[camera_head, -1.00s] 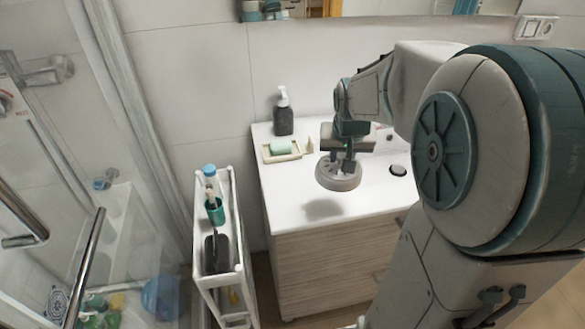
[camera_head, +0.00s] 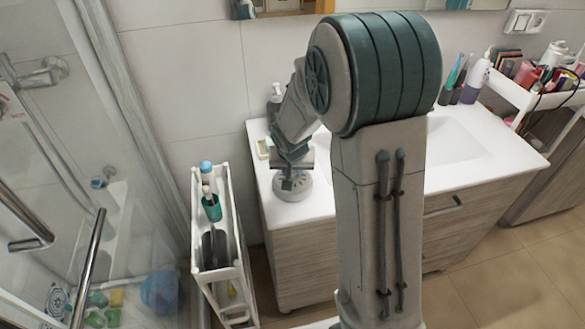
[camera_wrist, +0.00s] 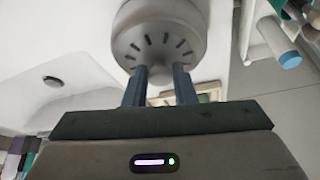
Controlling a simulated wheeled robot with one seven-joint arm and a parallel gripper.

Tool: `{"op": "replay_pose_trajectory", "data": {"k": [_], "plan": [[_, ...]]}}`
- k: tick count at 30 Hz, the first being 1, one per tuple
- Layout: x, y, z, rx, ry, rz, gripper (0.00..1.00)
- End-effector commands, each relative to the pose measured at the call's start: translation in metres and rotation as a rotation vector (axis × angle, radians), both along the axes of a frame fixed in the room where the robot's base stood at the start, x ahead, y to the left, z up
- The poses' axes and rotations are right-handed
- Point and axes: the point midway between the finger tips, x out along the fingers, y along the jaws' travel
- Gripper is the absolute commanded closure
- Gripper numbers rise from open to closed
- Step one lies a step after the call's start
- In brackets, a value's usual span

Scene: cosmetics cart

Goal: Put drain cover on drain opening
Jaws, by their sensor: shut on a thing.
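The drain cover is a round grey disc with radial slots. It shows in the head view (camera_head: 293,190) over the left end of the white washbasin counter, and in the wrist view (camera_wrist: 160,22). My gripper (camera_head: 291,177) is shut on the cover from above, and both its fingers (camera_wrist: 160,72) meet the slotted face. I cannot tell whether the cover touches the counter. A dark oval that looks like the drain opening (camera_wrist: 53,81) lies in the white basin in the wrist view, apart from the cover. My arm hides that spot in the head view.
A narrow white cart (camera_head: 246,282) with a green cup (camera_head: 211,207) stands left of the vanity (camera_head: 307,265). A soap dish (camera_head: 262,149) and dispenser (camera_head: 275,98) sit close behind my gripper. Bottles crowd the back right. Shower glass (camera_head: 130,190) borders the left.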

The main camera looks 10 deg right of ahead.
Motion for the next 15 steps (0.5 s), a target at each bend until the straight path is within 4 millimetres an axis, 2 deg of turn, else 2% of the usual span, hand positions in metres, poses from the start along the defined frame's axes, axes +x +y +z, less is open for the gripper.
{"op": "replay_pose_trajectory", "data": {"k": [11,12,14,15], "plan": [[0.0004,-0.0002,-0.0046,0.000,-0.002,0.000,1.00],[0.0003,-0.0002,-0.0032,-0.001,-0.002,0.000,0.68],[0.0002,-0.0002,-0.0029,-0.001,-0.002,0.000,0.54],[0.0002,-0.0002,-0.0029,0.000,-0.001,0.000,0.54]]}}
